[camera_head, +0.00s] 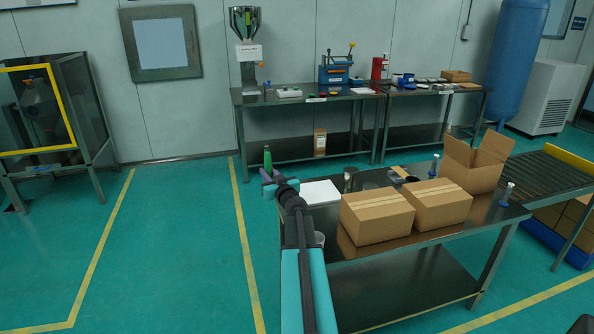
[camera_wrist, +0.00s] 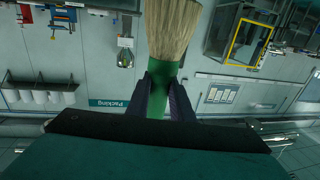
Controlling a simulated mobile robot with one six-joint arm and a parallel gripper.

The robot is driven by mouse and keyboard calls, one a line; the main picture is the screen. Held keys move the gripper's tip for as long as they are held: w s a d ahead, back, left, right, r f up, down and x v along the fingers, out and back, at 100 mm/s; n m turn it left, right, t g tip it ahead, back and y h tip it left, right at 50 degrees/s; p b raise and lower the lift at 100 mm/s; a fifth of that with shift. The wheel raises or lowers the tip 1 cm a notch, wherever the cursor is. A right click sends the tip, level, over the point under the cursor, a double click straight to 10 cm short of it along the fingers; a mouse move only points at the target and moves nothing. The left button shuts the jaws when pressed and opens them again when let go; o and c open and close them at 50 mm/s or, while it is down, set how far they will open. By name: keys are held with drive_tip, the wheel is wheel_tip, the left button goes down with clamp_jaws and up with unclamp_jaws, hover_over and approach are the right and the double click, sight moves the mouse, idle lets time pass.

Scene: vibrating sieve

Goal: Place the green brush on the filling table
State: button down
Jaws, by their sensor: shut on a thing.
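The green brush (camera_head: 267,157) is in my gripper (camera_head: 270,176), held up above the floor left of the near table. In the wrist view the brush (camera_wrist: 172,30) has pale bristles and a green handle. My gripper (camera_wrist: 163,88) is shut on the green part, one finger on each side. A dark metal table at the back wall (camera_head: 273,100) carries a funnel dispenser (camera_head: 245,24); its label is too small to read, so I cannot confirm that it is the filling table. My gripper is in front of this table and apart from it.
The near table (camera_head: 415,284) holds two closed cartons (camera_head: 376,214), an open box (camera_head: 474,163) and a white sheet (camera_head: 320,192). A second back table (camera_head: 438,91) stands to the right. A glass cabinet (camera_head: 85,100) is at left. Floor between is clear.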

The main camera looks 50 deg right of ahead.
drive_tip(key=w+a+r+n+y+p, duration=0.1)
drive_tip(key=w+a+n+y, duration=0.2)
drive_tip(key=a, duration=0.8)
drive_tip(key=w+a+r+n+t+y+p, duration=0.15)
drive_tip(key=a+y, duration=0.35)
drive_tip(key=a, duration=0.5)
drive_tip(key=w+a+n+y+p, duration=0.2)
drive_tip(key=a+n+y, duration=0.2)
drive_tip(key=a, duration=0.7)
drive_tip(key=s+a+n+g+y+p, duration=0.1)
drive_tip(key=s+a+n+g+y, duration=0.1)
drive_tip(key=a, duration=0.7)
drive_tip(key=s+a+n+g+y+p, duration=0.1)
drive_tip(key=s+a+n+g+y, duration=0.2)
drive_tip(key=a, duration=0.6)
drive_tip(key=s+a+n+g+y+p, duration=0.1)
drive_tip(key=s+a+n+g+y, duration=0.1)
drive_tip(key=a+y, duration=0.3)
drive_tip(key=s+a, duration=0.1)
drive_tip(key=a, duration=0.3)
drive_tip(key=shift+n+y, duration=0.3)
drive_tip(key=shift+n, duration=0.05)
drive_tip(key=shift+f, duration=0.1)
